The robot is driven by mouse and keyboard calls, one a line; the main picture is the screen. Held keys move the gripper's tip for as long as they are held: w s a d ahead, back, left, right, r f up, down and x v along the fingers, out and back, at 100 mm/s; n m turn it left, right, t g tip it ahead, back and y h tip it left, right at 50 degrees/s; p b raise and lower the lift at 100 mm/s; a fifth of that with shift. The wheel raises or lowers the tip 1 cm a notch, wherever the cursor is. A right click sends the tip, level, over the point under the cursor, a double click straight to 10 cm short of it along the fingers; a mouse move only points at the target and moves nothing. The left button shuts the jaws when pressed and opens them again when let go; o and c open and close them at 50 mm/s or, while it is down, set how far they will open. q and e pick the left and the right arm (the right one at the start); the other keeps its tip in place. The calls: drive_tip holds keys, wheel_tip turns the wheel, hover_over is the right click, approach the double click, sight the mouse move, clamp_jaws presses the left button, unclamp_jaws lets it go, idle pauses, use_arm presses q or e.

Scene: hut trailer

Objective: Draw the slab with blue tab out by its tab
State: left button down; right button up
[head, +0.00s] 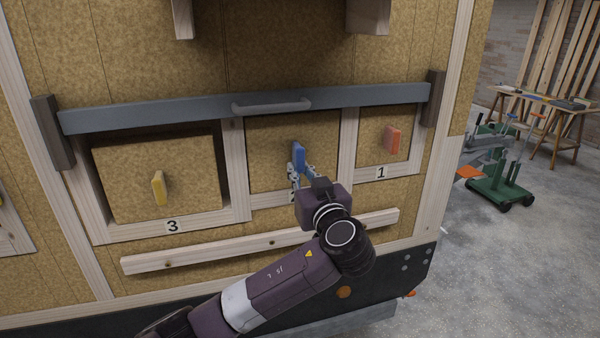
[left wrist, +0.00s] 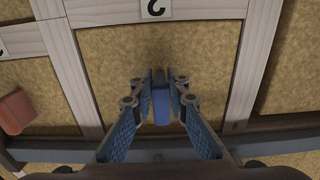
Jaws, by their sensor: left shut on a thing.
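The slab with the blue tab (head: 262,160) sits in the middle frame, marked 2, of the wall. Its blue tab (head: 298,156) stands upright on its face. My left gripper (head: 298,174) is at the tab, shut on its lower part; the upper part shows above the fingers. In the left wrist view, the blue tab (left wrist: 161,103) is between the two fingers of the left gripper (left wrist: 161,92). The fingers and wrist partly hide the slab's lower right and the number label. My right gripper is not in view.
A grey bar (head: 190,109) with a handle (head: 272,106) crosses above the slabs. The yellow-tab slab (head: 120,180) is at left, the orange-tab slab (head: 370,137) at right. A wooden rail (head: 200,257) runs below. Open floor (head: 510,265) lies right, with a green wheeled stand (head: 500,180).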

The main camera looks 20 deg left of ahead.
use_arm(q)
drive_tip(key=shift+r, duration=0.1)
idle(0.4)
drive_tip(key=shift+s+d+b, duration=0.3)
drive_tip(key=shift+s+d, duration=0.05)
drive_tip(key=shift+s, duration=0.05)
drive_tip(key=v, duration=0.6)
drive_tip(key=shift+s+b, duration=0.2)
drive_tip(key=shift+b, duration=0.15)
idle(0.7)
drive_tip(key=shift+d, duration=0.1)
drive_tip(key=b+v, duration=0.1)
drive_tip(key=v, duration=0.5)
idle(0.6)
